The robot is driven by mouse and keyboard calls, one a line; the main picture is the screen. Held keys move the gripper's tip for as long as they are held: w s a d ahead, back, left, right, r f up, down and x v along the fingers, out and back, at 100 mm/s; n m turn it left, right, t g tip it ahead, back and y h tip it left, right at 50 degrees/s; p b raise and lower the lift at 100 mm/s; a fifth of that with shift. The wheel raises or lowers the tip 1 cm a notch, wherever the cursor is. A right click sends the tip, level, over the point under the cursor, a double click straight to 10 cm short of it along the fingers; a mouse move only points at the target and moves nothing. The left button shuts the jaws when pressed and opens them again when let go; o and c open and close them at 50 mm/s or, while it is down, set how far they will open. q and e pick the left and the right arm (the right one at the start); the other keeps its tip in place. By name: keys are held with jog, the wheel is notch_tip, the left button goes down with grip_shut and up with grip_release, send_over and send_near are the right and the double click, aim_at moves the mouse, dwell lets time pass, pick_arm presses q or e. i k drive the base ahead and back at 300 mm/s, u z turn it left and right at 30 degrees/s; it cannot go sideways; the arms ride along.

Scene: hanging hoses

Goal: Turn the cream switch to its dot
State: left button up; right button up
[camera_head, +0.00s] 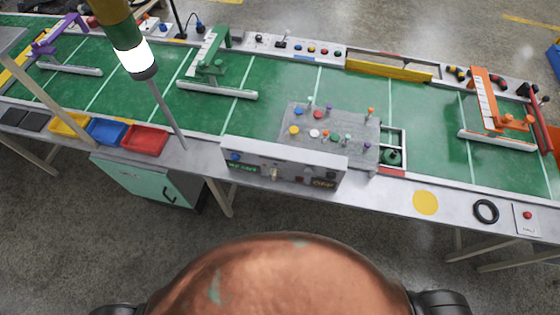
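A small cream switch (273,173) sits on the front face of the grey control panel (212,158), which stands at the near edge of the long table. Its pointing direction and its dot are too small to make out. A green lit label is left of it and a yellow lit label is at the panel's right end. A blue button (235,157) is at the panel's upper left. Neither of my grippers is in view.
A grey board (290,140) with several coloured knobs lies behind the panel. Yellow, blue and red trays (145,140) line the edge to the left. A yellow disc (425,203) and black ring (486,211) lie right.

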aim_at(275, 172)
jog(key=k, duration=1.05)
jog(key=z, duration=0.3)
jog(key=i, duration=0.65)
jog(key=u, duration=0.4)
